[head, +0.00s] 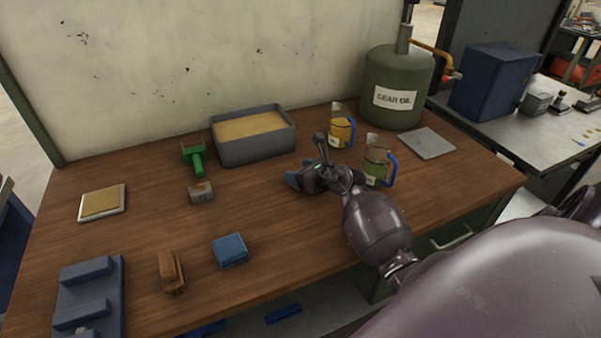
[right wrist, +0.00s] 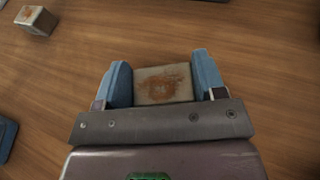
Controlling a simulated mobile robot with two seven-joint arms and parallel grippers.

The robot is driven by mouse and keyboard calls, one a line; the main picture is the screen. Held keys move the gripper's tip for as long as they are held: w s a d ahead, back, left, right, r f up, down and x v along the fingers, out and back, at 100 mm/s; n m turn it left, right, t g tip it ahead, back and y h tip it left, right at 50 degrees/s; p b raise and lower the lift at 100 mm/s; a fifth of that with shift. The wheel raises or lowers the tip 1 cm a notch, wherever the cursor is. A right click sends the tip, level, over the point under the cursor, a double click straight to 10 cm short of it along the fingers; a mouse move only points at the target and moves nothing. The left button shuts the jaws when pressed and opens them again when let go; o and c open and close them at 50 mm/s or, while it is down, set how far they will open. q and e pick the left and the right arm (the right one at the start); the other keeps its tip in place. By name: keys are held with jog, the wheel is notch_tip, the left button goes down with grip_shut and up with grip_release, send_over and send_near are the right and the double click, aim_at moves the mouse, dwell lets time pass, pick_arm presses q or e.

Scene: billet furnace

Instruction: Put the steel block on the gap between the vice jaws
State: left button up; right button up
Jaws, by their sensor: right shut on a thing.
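My right gripper (head: 302,178) is over the middle of the table. In the right wrist view the gripper (right wrist: 164,80) is shut on a grey steel block (right wrist: 164,86) with a rusty brown patch, between its blue fingertips. In the head view this block is hidden by the gripper. A second, similar rust-marked block (head: 201,192) lies on the table left of the gripper, and it also shows in the right wrist view (right wrist: 36,20). The blue-grey vice (head: 89,294) with two raised jaws stands at the table's front left, far from the gripper. My left gripper is out of view.
A sand-filled grey tray (head: 253,150) and a green tool (head: 194,157) are at the back. Two jugs (head: 341,130) (head: 377,165) stand close to my right gripper. A blue block-like item (head: 230,250) and a brown item (head: 171,272) lie between gripper and vice.

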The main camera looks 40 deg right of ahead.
dwell(0.3)
jog(key=o, duration=1)
jog(key=shift+f, duration=0.1)
jog(key=o, duration=0.3)
jog(key=shift+o, duration=0.2)
